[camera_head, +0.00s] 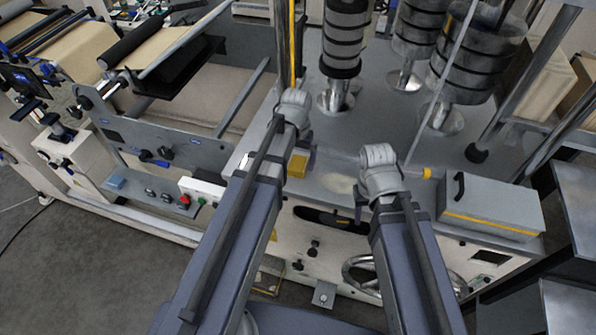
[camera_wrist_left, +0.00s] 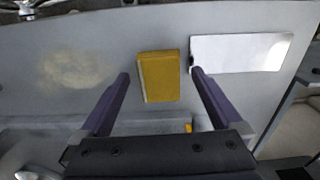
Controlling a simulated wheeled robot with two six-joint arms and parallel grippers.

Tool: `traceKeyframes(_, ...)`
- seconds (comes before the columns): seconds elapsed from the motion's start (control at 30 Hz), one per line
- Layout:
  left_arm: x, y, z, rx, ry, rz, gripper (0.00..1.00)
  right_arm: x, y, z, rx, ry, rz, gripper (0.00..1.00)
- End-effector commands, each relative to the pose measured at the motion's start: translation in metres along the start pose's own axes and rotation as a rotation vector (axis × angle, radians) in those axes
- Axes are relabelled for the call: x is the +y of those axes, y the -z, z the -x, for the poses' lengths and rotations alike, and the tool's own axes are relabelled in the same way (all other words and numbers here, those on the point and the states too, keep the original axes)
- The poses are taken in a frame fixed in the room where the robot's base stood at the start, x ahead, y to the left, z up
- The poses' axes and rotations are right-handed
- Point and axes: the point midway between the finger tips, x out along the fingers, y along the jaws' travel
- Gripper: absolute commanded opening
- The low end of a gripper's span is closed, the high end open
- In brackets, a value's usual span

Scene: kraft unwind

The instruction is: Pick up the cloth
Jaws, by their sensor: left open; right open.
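A yellow pad, which looks like the folded cloth (camera_head: 298,164), lies flat on the grey machine top near its front edge. It also shows in the left wrist view (camera_wrist_left: 160,86), with a pale edge along one side. My left gripper (camera_wrist_left: 160,72) is open and empty, its purple fingers on either side of the cloth in that picture; I see no contact and cannot judge the height above it. In the head view its fingers are mostly hidden by my arm. My right gripper (camera_head: 361,206) is partly visible near the front edge, open, well right of the cloth.
A white sheet (camera_wrist_left: 238,52) lies beside the cloth, and a pale stain (camera_wrist_left: 78,68) is on its other side. A grey box with a handle (camera_head: 490,205) stands at right. Black-banded rollers (camera_head: 343,45) rise behind. A handwheel (camera_head: 365,275) is on the front panel.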

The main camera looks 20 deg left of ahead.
Motion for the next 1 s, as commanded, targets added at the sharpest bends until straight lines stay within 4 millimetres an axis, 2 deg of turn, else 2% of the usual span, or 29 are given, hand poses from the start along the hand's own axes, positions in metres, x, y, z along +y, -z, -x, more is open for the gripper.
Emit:
traceKeyframes(0.03,0.0002,-0.0002,-0.0112,0.000,0.000,0.000,1.00,-0.0011,0.0007,-0.0111,0.000,0.000,0.000,0.50)
traceKeyframes(0.1,0.0002,-0.0002,-0.0141,0.000,0.000,0.000,1.00,-0.0013,0.0008,-0.0140,0.000,0.000,-0.001,0.50)
traceKeyframes(0.37,0.0002,-0.0003,-0.0122,0.000,0.000,0.000,0.99,-0.0012,0.0007,-0.0122,0.000,0.000,-0.001,0.50)
traceKeyframes(1.0,0.0002,-0.0003,-0.0123,0.000,0.000,0.001,0.27,-0.0012,0.0007,-0.0122,0.000,0.000,-0.001,0.50)
